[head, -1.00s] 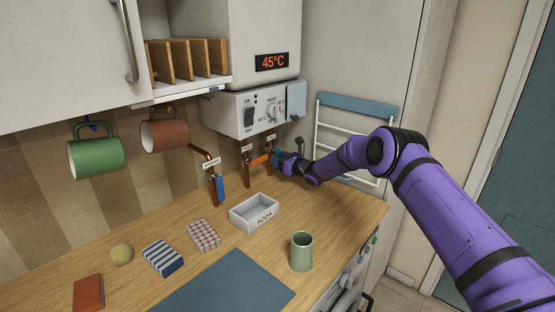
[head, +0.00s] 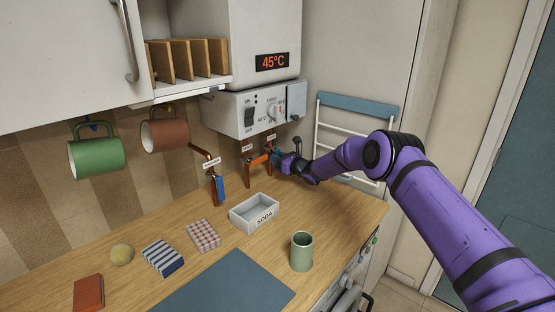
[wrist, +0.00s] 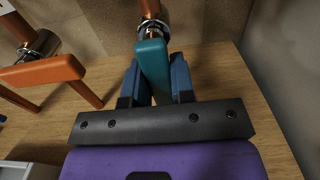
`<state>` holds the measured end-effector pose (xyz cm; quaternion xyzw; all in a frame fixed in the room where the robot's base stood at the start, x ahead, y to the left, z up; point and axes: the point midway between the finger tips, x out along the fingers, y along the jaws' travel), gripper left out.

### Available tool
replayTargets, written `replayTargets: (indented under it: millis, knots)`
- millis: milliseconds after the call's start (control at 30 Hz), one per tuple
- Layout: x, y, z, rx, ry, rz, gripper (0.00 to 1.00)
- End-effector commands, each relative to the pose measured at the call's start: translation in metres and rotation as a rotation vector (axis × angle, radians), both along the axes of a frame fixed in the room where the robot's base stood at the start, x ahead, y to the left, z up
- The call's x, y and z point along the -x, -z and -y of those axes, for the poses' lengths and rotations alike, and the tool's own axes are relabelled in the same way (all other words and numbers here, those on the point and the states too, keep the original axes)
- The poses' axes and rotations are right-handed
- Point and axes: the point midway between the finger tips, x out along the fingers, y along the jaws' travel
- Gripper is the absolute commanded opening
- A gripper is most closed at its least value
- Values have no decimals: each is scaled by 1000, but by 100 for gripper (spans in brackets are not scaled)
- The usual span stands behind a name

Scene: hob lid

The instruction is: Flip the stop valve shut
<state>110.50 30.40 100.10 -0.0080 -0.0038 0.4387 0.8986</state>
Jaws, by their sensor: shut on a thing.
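A teal lever (wrist: 153,70) sits on a metal fitting at the end of a copper pipe (wrist: 150,8) in the wrist view. My gripper (wrist: 158,82) is shut on this lever, with one blue finger on each side. In the head view my gripper (head: 280,158) is at the rightmost pipe under the white boiler (head: 245,112), and it hides most of the teal lever. An orange lever (head: 260,159) is on the pipe just left, lying about level; it also shows in the wrist view (wrist: 45,73). A blue lever (head: 220,187) hangs down further left. The pipe tags are too small to read.
A white soda tray (head: 254,213) and a green cup (head: 301,251) stand on the wooden counter (head: 340,222) below. A towel rack (head: 355,103) is behind my arm. A green mug (head: 96,158) and a brown mug (head: 165,136) hang at the left.

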Motion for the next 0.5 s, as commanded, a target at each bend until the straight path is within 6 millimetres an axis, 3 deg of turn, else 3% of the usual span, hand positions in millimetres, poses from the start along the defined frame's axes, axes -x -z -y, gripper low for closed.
replayTargets:
  millis: [500]
  knots:
    - [-8,-1,8,206,2,264,0]
